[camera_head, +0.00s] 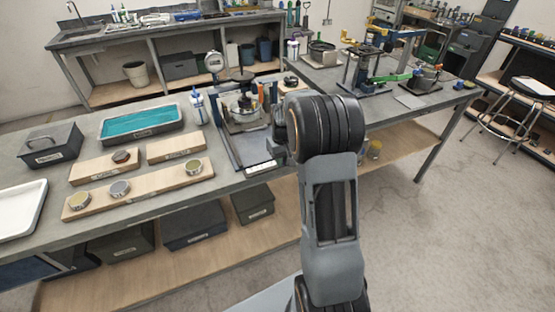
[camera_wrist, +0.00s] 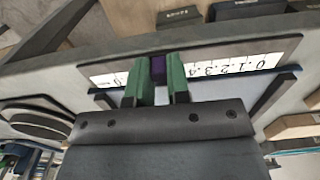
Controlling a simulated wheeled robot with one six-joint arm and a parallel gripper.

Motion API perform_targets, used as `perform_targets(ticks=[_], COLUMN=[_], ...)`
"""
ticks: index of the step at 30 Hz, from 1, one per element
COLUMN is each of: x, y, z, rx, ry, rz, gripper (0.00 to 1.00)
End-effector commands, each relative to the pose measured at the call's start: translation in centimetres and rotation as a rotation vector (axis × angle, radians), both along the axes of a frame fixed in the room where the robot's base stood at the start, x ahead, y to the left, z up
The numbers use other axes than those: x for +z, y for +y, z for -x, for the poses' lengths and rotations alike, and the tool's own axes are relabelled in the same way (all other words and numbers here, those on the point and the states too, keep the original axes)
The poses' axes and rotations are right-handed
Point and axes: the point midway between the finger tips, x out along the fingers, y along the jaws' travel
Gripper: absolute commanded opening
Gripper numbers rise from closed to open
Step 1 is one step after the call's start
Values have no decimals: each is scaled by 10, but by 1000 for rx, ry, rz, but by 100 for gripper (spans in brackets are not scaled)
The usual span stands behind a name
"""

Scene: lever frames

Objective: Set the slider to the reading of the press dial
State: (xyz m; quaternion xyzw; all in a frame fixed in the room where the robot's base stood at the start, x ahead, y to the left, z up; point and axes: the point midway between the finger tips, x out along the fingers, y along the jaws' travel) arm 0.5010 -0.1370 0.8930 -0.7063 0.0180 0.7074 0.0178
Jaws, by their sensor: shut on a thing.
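A dark purple slider knob (camera_wrist: 157,66) sits on a white numbered scale (camera_wrist: 235,64) in the wrist view. My gripper (camera_wrist: 158,82) has two green fingers, one on each side of the knob, shut on it. The numerals appear inverted; 0 is near the right end, and 1 to 4 run leftward towards the knob. The fingers hide part of the scale, and the exact setting cannot be read. The press dial, a round white-faced gauge (camera_head: 214,62), stands at the bench's back in the head view; its reading is too small to tell. My arm hides the gripper there.
A white bottle (camera_head: 198,108), a teal-lined tray (camera_head: 142,123) and wooden boards with round discs (camera_head: 140,189) stand left of my arm. A second bench (camera_head: 330,74) with tools stands behind right.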

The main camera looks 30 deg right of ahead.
Motion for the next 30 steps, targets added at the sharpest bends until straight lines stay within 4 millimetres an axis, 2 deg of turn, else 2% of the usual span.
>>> perform_targets(ticks=[3,4,12,19,22,26,30], x=[1,1,1,1,7,26,55], y=[0,0,3,3,3,3,3], z=[-1,-1,-2,-2,-2,-2,-2], rx=[-2,-1,4,5,5,5,4], ry=[-5,-5,-3,-2,-4,-6,-8], rz=[1,1,1,1,1,2,2], gripper=[0,18,43,43,43,43,43])
